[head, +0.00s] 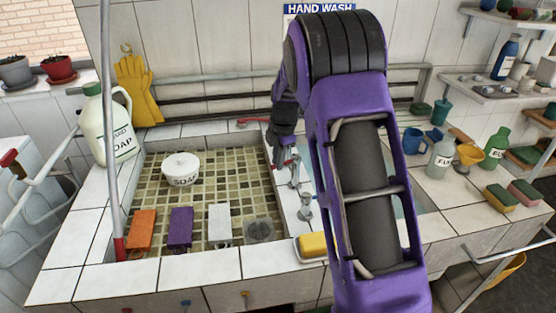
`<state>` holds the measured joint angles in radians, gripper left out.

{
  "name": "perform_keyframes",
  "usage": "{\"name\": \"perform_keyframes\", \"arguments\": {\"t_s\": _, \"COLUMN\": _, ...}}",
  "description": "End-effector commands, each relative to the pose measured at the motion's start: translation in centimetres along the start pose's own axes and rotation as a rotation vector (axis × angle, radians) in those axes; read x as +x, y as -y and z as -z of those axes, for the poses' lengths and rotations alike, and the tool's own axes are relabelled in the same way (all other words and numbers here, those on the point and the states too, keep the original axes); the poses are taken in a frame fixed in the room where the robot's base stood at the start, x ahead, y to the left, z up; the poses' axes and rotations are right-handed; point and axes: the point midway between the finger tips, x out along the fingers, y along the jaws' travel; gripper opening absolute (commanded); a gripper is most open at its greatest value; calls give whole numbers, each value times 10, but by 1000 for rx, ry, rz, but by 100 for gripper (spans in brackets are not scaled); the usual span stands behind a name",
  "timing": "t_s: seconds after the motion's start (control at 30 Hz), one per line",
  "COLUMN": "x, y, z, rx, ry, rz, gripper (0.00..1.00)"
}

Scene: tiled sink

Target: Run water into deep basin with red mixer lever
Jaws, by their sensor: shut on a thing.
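Metal tap parts (305,205) stand on the divider below my gripper. The tiled basin (150,192) on the left has olive-coloured walls and a drain (259,230) at its front right. I see no water stream in it. Another basin (397,188) on the right is mostly hidden behind my purple arm.
A white soap bowl (181,168) and orange, purple and white blocks are in the left basin. A soap jug (108,125) stands at left beside an upright pole (107,60). A yellow sponge (314,245) lies on the front divider. Bottles and cups fill the right counter.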

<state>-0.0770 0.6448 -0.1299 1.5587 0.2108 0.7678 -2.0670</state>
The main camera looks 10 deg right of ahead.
Motion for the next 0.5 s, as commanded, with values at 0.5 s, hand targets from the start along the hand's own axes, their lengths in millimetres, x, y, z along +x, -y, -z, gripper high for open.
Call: {"name": "perform_keyframes", "arguments": {"t_s": 0.5, "x": 4, "y": -22, "z": -2, "rx": 323, "ry": 65, "rz": -1, "gripper": 0}}
